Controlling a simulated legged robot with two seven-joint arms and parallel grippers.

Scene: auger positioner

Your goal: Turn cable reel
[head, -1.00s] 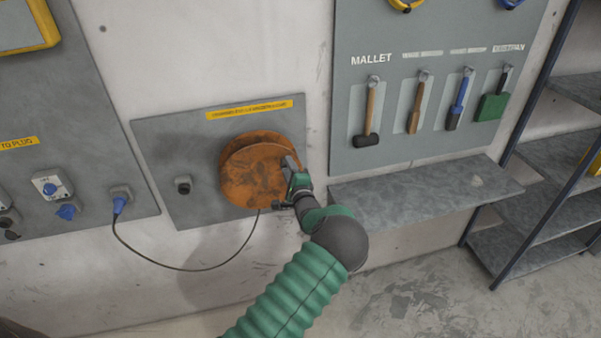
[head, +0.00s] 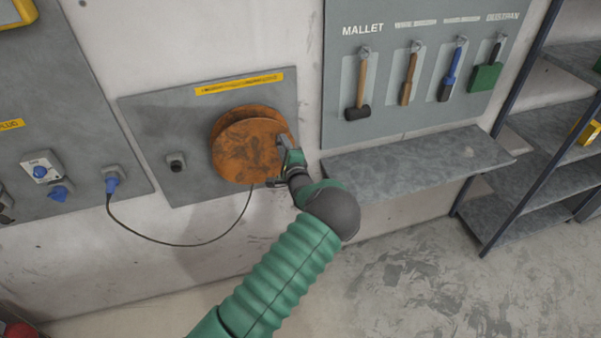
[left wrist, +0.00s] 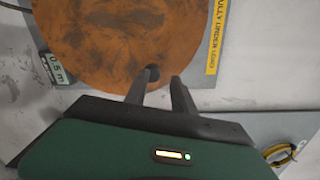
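The orange-brown, worn cable reel (head: 243,150) is mounted on a grey wall panel (head: 190,127). A dark cable (head: 200,243) hangs from it and runs left to a blue plug (head: 112,184). My left gripper (head: 279,162) is at the right edge of the reel, its fingers spread apart. In the left wrist view the reel (left wrist: 110,40) fills the upper left. A small dark knob or hole (left wrist: 152,73) near its rim lies just beyond and between the fingertips of the gripper (left wrist: 158,84). I cannot tell whether the fingers touch it. My right gripper is out of view.
A grey shelf ledge (head: 420,163) juts out right of my wrist, below a tool board (head: 400,118) with a mallet (head: 360,95) and other tools. A shelving rack (head: 535,140) stands at the far right.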

